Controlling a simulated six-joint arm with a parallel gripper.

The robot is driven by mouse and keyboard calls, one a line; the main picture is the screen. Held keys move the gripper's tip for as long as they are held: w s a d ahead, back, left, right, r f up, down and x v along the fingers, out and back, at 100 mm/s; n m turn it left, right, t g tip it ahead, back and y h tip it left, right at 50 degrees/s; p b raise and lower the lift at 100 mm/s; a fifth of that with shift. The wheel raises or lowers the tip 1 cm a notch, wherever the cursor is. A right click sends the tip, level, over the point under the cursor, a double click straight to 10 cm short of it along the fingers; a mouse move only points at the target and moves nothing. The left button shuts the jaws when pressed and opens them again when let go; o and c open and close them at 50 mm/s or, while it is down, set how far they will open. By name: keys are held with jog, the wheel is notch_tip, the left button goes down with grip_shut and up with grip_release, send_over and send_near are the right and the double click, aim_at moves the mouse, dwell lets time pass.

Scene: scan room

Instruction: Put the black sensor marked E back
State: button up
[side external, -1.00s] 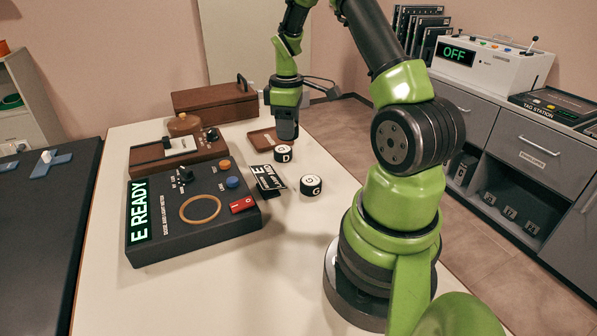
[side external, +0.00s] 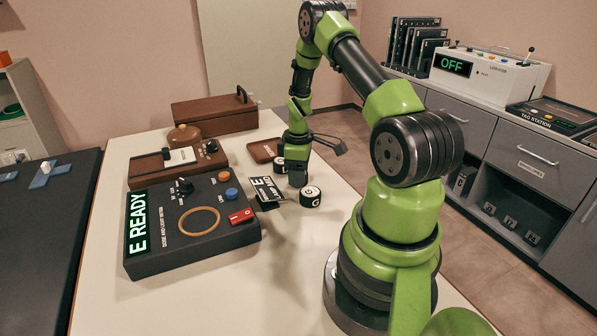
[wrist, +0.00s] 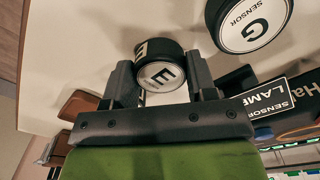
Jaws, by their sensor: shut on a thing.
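The black sensor marked E (wrist: 160,62) has a white face and a black side. It sits between the two fingers of my gripper (wrist: 163,80) in the wrist view, and the gripper is shut on it. In the side view my gripper (side external: 297,176) is low at the table, partly covering this sensor (side external: 278,165). A similar sensor marked G (side external: 310,197) stands just to the right, apart from the gripper; it also shows in the wrist view (wrist: 248,22). The dose and light meter (side external: 165,255) reads E READY and bears an orange ring (side external: 199,221).
A small brown tray (side external: 259,151) is behind the sensors. A brown wooden device (side external: 150,172) and a wooden box (side external: 215,115) stand at the back. The table's front is clear.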

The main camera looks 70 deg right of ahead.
jog(key=o, duration=1)
jog(key=shift+f, duration=0.1)
